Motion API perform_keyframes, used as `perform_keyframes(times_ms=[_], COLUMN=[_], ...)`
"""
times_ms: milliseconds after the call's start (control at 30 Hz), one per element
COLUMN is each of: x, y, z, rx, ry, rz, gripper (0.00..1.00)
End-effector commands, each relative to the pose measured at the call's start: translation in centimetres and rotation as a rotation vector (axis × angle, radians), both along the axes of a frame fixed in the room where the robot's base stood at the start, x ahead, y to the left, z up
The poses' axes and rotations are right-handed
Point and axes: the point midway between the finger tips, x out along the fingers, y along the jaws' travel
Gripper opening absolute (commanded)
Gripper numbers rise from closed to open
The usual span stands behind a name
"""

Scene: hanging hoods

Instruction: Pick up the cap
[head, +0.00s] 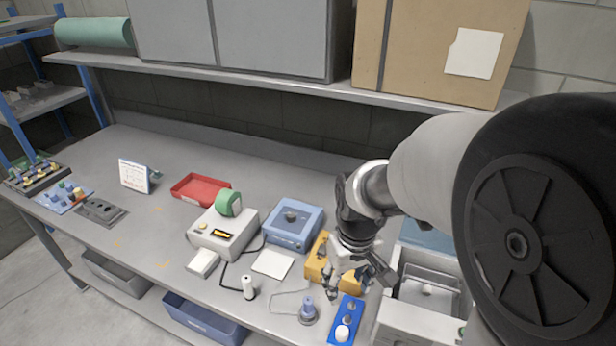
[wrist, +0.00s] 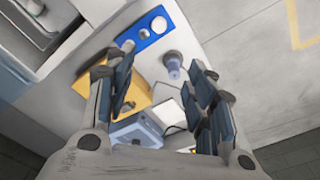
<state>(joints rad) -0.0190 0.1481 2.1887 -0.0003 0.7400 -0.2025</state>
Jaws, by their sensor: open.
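A blue strip holder (head: 334,338) near the front edge of the bench bears a white round piece that looks like a cap (head: 343,333), with grey round pieces behind it. The strip (wrist: 148,40) and white piece (wrist: 158,24) also show at the top of the wrist view. A blue-topped piece on a round grey base (head: 308,312) stands left of the strip, also in the wrist view (wrist: 173,66). I cannot tell for sure which is the cap. My gripper (head: 354,284) is open and empty, above and behind the strip; its fingers (wrist: 163,64) are spread apart.
A yellow block (head: 317,268) sits close by my gripper. A blue box (head: 293,222), a grey device with a green roll (head: 222,232) and a red tray (head: 197,188) stand left. A grey bin (head: 427,287) is on the right. The shelf (head: 270,82) hangs above the bench.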

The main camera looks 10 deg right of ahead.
Motion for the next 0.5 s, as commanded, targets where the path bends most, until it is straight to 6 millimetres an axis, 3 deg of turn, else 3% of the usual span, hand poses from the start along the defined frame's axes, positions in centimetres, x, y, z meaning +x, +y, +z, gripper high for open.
perform_keyframes(times_ms=[100,200,367,500], x=[1.2,1.7,1.8,1.7], y=[0.1,0.2,0.2,0.2], z=[-2.7,-3.9,-5.7,-8.8], rx=[-0.002,-0.002,-0.002,-0.002], ry=[0.045,0.061,0.068,0.07], rz=[0.025,0.037,0.041,0.041], gripper=[0.5,0.5,0.5,0.5])
